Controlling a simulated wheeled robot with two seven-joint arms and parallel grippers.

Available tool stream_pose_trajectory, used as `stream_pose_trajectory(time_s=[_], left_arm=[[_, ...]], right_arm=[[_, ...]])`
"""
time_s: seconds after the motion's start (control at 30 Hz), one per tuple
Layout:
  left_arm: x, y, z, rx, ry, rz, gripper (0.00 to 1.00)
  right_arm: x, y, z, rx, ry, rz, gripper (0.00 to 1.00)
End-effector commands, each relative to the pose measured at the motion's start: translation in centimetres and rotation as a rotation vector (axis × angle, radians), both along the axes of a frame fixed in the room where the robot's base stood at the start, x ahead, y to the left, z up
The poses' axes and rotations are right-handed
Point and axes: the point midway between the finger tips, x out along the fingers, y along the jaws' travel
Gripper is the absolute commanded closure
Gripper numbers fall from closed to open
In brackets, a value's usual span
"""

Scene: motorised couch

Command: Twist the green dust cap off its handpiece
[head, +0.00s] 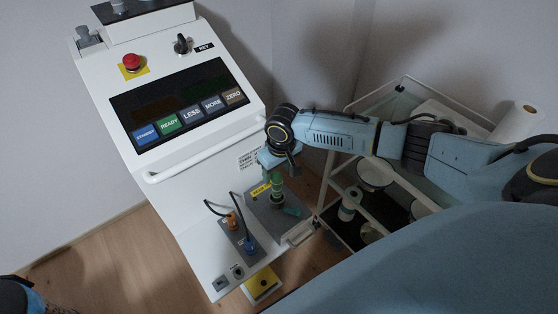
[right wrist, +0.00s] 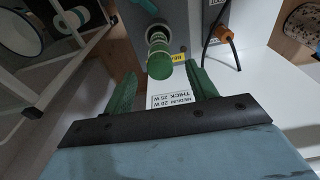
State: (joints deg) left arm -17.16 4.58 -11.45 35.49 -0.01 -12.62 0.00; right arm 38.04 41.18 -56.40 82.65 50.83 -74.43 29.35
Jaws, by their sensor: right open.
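The handpiece with its green dust cap (right wrist: 159,66) stands in a round socket on the console's grey side panel; the cap faces my camera in the right wrist view. In the head view the green cap (head: 277,184) shows just below my right gripper. My right gripper (right wrist: 161,72) is open, with one green finger on each side of the cap. A gap shows between the cap and each finger, and I cannot tell how deep the cap sits between them. My left gripper is not in view.
The white console (head: 190,205) carries a red stop button (head: 131,62) and a button panel.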

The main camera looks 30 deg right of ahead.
Motion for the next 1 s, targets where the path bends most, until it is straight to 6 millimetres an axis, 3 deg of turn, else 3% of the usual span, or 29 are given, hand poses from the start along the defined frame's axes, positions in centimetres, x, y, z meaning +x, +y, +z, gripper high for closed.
stream_pose_trajectory(time_s=[0.1, 0.23, 0.6, 1.0], left_arm=[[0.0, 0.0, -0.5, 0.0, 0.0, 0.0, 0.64], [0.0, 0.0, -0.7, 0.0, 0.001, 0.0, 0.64], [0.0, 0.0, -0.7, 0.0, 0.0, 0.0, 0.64], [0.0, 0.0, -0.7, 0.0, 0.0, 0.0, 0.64]], right_arm=[[0.2, 0.1, -1.9, 0.0, 0.001, 0.001, 0.43], [0.4, 0.0, -2.9, 0.0, 0.0, 0.001, 0.43], [0.4, 0.1, -3.4, 0.0, 0.0, 0.002, 0.43], [0.4, 0.0, -3.4, 0.0, 0.0, 0.001, 0.91]])
